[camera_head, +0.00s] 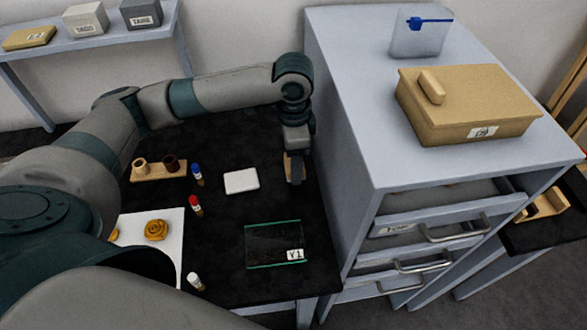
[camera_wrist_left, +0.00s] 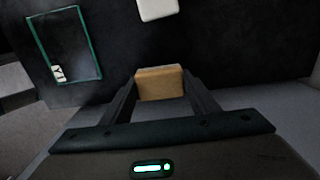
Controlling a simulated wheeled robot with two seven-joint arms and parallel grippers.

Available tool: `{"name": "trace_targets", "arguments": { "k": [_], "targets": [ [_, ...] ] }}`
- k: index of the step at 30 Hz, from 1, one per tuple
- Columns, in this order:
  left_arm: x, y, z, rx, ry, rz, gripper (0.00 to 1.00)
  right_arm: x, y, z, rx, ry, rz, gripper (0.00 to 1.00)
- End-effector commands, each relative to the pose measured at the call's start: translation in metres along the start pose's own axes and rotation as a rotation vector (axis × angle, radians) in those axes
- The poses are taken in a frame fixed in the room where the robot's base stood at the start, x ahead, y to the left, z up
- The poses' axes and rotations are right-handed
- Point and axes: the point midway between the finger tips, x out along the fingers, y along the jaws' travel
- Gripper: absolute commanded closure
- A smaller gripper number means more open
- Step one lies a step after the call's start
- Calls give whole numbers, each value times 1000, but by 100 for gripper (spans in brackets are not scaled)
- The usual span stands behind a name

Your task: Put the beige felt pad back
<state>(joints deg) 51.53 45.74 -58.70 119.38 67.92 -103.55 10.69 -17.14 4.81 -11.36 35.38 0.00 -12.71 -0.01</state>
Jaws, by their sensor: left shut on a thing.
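My left gripper (camera_head: 292,180) points down near the right side of the black table, beside the grey cabinet. In the left wrist view my left gripper (camera_wrist_left: 160,88) is shut on a small tan block, which I take for the beige felt pad (camera_wrist_left: 160,80). The pad also shows partly at the fingers in the head view (camera_head: 287,166). The wrist view shows dark table surface beyond the pad; I cannot tell whether the pad touches the table. My right gripper is not in view.
The black table holds a white block (camera_head: 241,181), a glass plate (camera_head: 273,248), a wooden holder (camera_head: 158,171), small capped vials (camera_head: 196,206) and a white sheet (camera_head: 171,248) with a gilt ornament (camera_head: 156,230). The cabinet (camera_head: 358,110) bears a beige box (camera_head: 465,115); a drawer (camera_head: 435,223) sits below.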

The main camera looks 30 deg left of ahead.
Motion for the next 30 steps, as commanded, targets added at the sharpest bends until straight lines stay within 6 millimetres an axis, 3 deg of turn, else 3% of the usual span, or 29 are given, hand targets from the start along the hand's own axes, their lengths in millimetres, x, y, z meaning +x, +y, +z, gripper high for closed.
{"name": "trace_targets", "arguments": {
  "k": [8,18,30],
  "targets": [
    [4,0,0,0,-1,0,64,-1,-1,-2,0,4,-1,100],
    [37,0,1,0,-1,-1,64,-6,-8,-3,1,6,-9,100],
    [40,0,0,0,-1,-1,64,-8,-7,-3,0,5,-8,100]
  ]
}}
